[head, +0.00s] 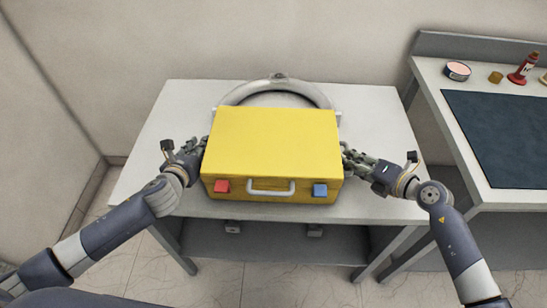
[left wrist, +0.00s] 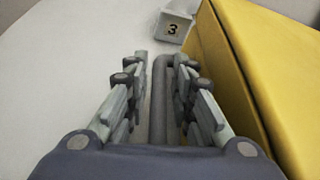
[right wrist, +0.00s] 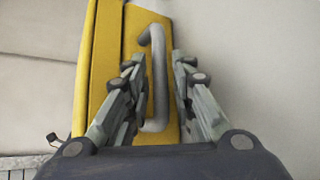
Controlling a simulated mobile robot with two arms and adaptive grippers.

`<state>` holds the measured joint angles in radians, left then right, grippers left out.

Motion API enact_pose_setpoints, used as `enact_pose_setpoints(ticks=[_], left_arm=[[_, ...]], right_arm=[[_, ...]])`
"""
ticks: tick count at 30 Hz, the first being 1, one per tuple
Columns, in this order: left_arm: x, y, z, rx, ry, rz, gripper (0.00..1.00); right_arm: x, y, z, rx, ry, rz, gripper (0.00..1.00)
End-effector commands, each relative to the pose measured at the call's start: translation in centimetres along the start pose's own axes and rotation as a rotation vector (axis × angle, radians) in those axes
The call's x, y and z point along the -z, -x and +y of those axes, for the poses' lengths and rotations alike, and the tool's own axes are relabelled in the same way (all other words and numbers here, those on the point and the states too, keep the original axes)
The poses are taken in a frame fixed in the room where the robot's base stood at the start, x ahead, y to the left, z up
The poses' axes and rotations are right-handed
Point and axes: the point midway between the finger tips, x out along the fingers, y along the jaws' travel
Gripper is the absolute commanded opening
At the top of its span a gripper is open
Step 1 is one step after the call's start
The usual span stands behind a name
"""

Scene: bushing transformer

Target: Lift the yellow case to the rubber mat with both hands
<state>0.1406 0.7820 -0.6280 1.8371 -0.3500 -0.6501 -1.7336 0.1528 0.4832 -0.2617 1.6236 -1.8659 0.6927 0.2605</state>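The yellow case (head: 270,150) is over the white table (head: 385,150), its grey front handle (head: 271,187) facing me between red and blue latches. I cannot tell whether its underside touches the table. My left gripper (head: 190,150) is at the case's left side. In the left wrist view its fingers (left wrist: 163,75) straddle a grey side handle (left wrist: 163,105). My right gripper (head: 355,160) is at the right side. In the right wrist view its fingers (right wrist: 156,80) straddle the other side handle (right wrist: 158,75). Firm contact on the bars is unclear in both views.
A grey ring (head: 278,86) lies behind the case, partly hidden.

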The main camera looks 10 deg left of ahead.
Motion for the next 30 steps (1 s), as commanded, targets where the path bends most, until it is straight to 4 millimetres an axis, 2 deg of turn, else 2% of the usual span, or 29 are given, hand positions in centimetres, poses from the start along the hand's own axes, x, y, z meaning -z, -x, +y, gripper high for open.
enact_pose_setpoints(ticks=[6, 9, 20, 30], left_arm=[[0.01, 0.01, -0.01, 0.000, 0.000, 0.000, 0.21], [0.01, 0.02, 0.00, 0.000, 0.000, 0.000, 0.00], [0.02, 0.03, 0.03, -0.001, 0.000, 0.000, 0.00], [-0.87, 0.25, -0.12, 0.000, 0.000, -0.006, 0.00]], right_arm=[[0.01, 0.01, -0.02, 0.000, 0.000, 0.000, 0.21], [0.01, 0.02, -0.03, 0.001, 0.000, 0.000, 0.00], [0.00, 0.04, -0.09, 0.002, 0.000, 0.000, 0.00], [-0.47, 0.33, 0.63, -0.002, 0.002, -0.005, 0.00]])
